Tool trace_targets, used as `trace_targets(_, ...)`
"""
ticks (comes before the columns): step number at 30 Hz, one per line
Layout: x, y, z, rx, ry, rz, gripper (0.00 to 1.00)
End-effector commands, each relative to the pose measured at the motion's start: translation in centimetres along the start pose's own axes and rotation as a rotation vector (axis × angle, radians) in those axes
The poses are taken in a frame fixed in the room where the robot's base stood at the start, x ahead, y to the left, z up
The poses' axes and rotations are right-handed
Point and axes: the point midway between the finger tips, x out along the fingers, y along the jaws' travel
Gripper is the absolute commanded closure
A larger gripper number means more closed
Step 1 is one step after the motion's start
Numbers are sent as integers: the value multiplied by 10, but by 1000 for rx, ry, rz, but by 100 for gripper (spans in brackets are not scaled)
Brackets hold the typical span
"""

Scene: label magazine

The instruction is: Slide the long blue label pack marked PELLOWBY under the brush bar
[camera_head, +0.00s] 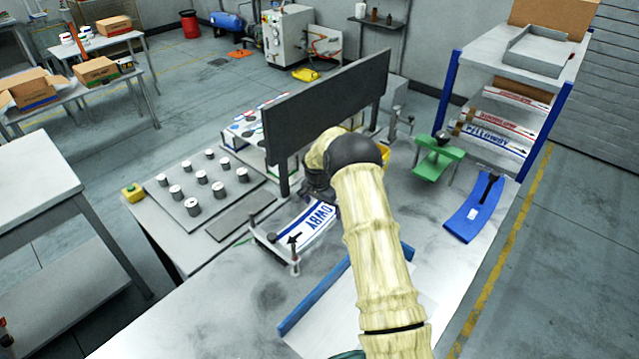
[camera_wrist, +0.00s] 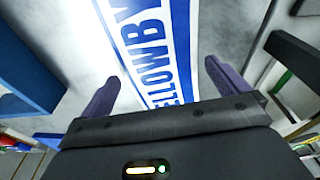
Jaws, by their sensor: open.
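The long PELLOWBY pack, white with blue bands and blue letters, lies on the bench in the head view (camera_head: 318,222); its far part is hidden by my arm. In the wrist view the pack (camera_wrist: 152,45) runs lengthwise between and beyond my fingers, with part of its name readable. In the head view the fingertips are hidden. A low grey bar with upright posts (camera_head: 272,248), possibly the brush bar, stands at the pack's near end.
A tall dark panel (camera_head: 325,105) stands behind the pack. A plate with several white spools (camera_head: 200,185) is to the left. A blue guide rail (camera_head: 315,297) lies in front. A green stand (camera_head: 438,160) and a blue curved piece (camera_head: 474,210) are right.

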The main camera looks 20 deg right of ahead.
Motion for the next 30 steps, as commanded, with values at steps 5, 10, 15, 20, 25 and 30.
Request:
trace_targets(5,-30,-1,0,0,4,-3,0)
trace_targets(10,-63,-1,0,-1,4,-3,0)
trace_targets(15,-97,0,0,-1,5,-3,0)
trace_targets(20,-128,-1,0,0,4,-4,0)
trace_targets(25,-149,0,0,-1,3,-2,0)
trace_targets(30,-155,0,0,-1,1,0,0)
